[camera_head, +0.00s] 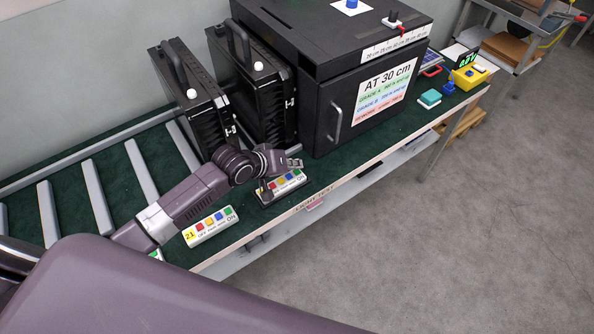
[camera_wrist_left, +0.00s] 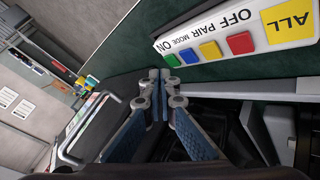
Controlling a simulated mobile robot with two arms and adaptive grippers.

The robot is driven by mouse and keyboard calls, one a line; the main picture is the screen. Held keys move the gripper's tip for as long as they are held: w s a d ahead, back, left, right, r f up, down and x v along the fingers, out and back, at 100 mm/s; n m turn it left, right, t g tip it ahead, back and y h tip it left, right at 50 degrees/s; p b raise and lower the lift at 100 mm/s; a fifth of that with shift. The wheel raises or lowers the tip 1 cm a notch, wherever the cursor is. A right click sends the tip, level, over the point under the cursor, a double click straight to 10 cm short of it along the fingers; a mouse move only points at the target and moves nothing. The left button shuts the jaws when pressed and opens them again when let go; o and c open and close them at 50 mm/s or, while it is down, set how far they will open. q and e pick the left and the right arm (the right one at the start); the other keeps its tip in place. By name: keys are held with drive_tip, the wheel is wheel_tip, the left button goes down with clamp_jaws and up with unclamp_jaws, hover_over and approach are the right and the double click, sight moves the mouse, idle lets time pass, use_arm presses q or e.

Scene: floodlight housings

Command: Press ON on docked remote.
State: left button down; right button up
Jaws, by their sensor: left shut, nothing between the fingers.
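The white docked remote (camera_head: 284,183) sits in a dark dock near the bench's front edge, with red, yellow, blue and green buttons. In the left wrist view the remote (camera_wrist_left: 220,38) shows a yellow ALL label, and its green ON button (camera_wrist_left: 173,60) is at the end nearest the fingers. My left gripper (camera_head: 295,163) is shut and empty, held roughly level by the remote's green end. In the left wrist view the left gripper's fingertips (camera_wrist_left: 159,74) appear close beside the green button; contact cannot be told. My arm partly hides the remote in the head view. My right gripper is not in view.
A second remote marked 21 (camera_head: 210,226) lies to the left on the green bench. Two black floodlight housings (camera_head: 193,93) (camera_head: 262,90) stand behind my gripper. A large black box (camera_head: 340,110) with a handle stands to the right. Open floor lies in front.

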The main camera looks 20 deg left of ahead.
sight(295, 173)
use_arm(q)
drive_tip(key=shift+f, duration=0.4)
drive_tip(key=shift+f, duration=0.4)
idle(0.7)
drive_tip(key=shift+r+p, duration=0.8)
drive_tip(key=shift+p, duration=0.2)
drive_tip(key=shift+r, duration=0.1)
wheel_tip(295, 173, up, 5)
drive_tip(key=p, duration=0.5)
drive_tip(key=shift+p, duration=0.3)
